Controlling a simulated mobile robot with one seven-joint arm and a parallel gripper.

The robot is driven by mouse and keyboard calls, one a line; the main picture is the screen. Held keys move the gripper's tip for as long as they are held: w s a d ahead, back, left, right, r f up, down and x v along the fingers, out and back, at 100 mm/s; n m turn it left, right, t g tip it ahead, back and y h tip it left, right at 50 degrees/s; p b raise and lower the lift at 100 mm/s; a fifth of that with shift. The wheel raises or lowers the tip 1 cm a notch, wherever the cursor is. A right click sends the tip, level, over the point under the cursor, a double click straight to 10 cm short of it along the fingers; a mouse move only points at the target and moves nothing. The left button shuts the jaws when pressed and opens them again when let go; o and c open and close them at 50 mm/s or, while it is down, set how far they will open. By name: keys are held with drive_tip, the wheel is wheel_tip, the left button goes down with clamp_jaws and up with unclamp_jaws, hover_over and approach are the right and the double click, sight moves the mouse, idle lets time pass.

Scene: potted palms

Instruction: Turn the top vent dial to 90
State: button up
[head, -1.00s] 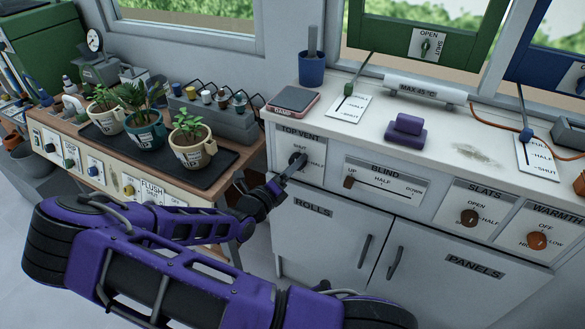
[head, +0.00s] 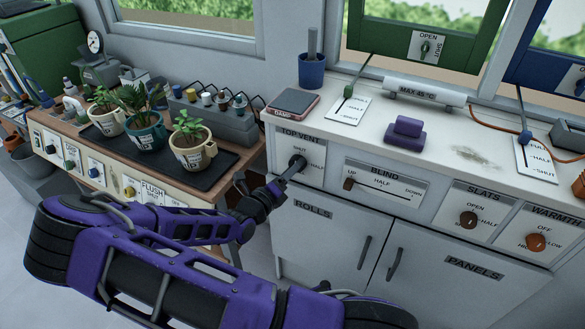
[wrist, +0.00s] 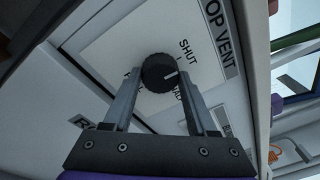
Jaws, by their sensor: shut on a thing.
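The top vent dial (head: 297,162) is a round black knob on a white plate, under the TOP VENT label on the cabinet's upper left front. In the wrist view the dial (wrist: 157,70) sits between the tips of my gripper (wrist: 160,82), one finger on each side, shut on it. Its white pointer line points right in that view, roughly to the SHUT side. The words SHUT and HALF show beside it; a further word at left is partly hidden by a finger. In the head view my gripper (head: 284,180) reaches up to the dial from the lower left.
The BLIND slider (head: 349,184), SLATS dial (head: 468,219) and WARMTH dial (head: 536,242) lie to the right on the same front. Cupboard doors with handles (head: 363,252) are below. A table with potted plants (head: 146,131) on a black tray stands at left.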

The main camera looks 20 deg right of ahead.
drive_tip(key=shift+r+m+t+y+p, duration=0.1)
drive_tip(key=shift+m+t+y+p, duration=0.35)
drive_tip(key=shift+m+p, duration=2.65)
drive_tip(key=shift+r+m+t+y+p, duration=0.1)
drive_tip(key=shift+m+y+p, duration=0.9)
drive_tip(key=shift+m, duration=3.9)
drive_tip(key=shift+h, duration=0.25)
drive_tip(key=o, duration=1.4)
drive_tip(key=shift+c, duration=0.2)
